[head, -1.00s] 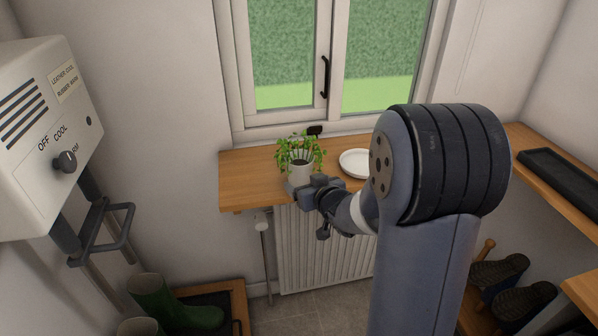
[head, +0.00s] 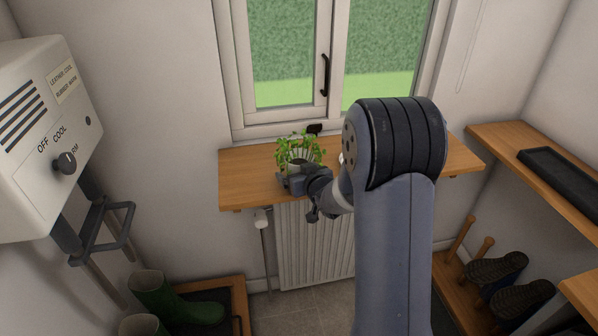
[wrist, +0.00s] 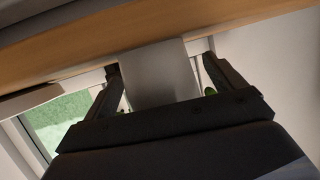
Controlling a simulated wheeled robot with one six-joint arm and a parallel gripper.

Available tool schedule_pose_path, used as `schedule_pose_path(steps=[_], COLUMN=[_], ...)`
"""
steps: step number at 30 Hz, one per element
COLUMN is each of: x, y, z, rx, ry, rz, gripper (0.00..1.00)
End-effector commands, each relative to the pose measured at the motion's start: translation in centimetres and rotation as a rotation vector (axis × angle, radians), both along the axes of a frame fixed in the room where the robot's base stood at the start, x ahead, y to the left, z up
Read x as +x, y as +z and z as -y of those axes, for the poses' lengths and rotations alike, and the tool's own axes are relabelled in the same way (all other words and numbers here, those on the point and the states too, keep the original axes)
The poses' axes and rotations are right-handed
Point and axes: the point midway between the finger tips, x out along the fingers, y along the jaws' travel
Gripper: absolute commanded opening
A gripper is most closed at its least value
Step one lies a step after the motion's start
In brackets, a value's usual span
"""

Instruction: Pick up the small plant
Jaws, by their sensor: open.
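The small plant (head: 298,147) has green leaves and stands upright in a white pot on the wooden window shelf (head: 245,185). My gripper (head: 293,181) is at the front of the pot, low down, and hides part of it in the head view. In the wrist view, the pale pot (wrist: 160,75) sits between the two dark fingers of my gripper (wrist: 165,72). The fingers are open, one on each side of the pot. I cannot tell whether either finger touches it. Small bits of green show beside the fingers.
A radiator (head: 312,245) is below the shelf and a window with a black handle (head: 325,77) behind it. The white dish right of the plant is almost hidden by my arm. A boot dryer (head: 50,120) hangs at left. The shelf left of the plant is clear.

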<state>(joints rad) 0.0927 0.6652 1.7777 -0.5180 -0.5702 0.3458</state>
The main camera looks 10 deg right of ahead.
Motion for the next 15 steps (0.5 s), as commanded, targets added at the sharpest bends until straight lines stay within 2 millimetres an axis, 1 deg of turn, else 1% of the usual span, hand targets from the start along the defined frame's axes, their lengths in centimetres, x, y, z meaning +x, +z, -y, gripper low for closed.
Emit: schedule_pose_path(steps=[1,2,15], x=[-0.01,-0.01,-0.03], y=[-0.01,-0.01,0.01], z=[0.0,0.0,0.01], rx=[0.0,0.0,0.0], ry=[0.0,0.0,0.0], rz=[0.0,0.0,0.0], gripper=[0.88,0.86,0.5])
